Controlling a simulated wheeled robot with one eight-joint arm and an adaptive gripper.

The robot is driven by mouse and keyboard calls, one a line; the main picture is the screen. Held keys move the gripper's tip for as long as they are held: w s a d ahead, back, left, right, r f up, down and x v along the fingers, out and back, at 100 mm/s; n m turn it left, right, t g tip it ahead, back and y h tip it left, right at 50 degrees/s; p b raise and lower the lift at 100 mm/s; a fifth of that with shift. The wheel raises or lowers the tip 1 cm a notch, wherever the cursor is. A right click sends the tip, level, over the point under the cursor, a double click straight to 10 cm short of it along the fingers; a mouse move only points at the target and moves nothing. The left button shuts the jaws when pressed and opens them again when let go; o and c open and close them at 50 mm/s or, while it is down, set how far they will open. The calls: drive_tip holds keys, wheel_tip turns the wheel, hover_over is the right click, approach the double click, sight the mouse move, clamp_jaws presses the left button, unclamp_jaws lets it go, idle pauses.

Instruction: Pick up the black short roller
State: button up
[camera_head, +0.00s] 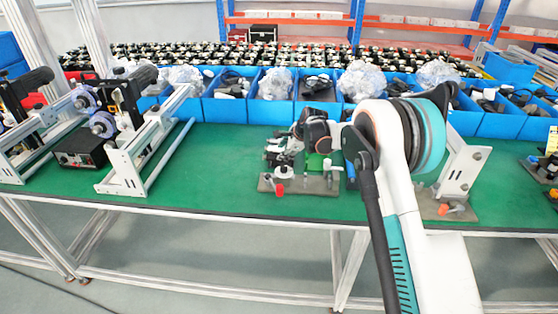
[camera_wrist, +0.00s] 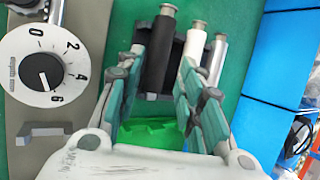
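A black roller (camera_wrist: 158,58) with a silver end cap sits in a dark holder (camera_wrist: 176,52) in the wrist view. A white roller (camera_wrist: 194,48) and a grey metallic roller (camera_wrist: 216,62) are beside it on the right. My gripper (camera_wrist: 161,72) is open, with teal pads on both sides of the lower black roller. The right finger overlaps the lower white roller. I see a gap between the fingers, and cannot tell whether either touches a roller. In the head view, my arm hides most of the rollers and the gripper.
A numbered dial (camera_wrist: 43,72) on a grey plate stands left of my gripper in the wrist view. A green part (camera_wrist: 150,132) lies below the fingers. Blue bins (camera_head: 226,109) line the back of the green table (camera_head: 222,160). Metal frames (camera_head: 128,163) stand at left.

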drive_tip(key=b+x, duration=0.1)
drive_tip(key=x, duration=0.4)
drive_tip(key=shift+s+f+b, duration=0.1)
drive_tip(key=shift+s+b, duration=0.05)
drive_tip(key=shift+b, duration=0.2)
clamp_jaws()
wheel_tip(320, 180, up, 20)
drive_tip(key=p, duration=0.5)
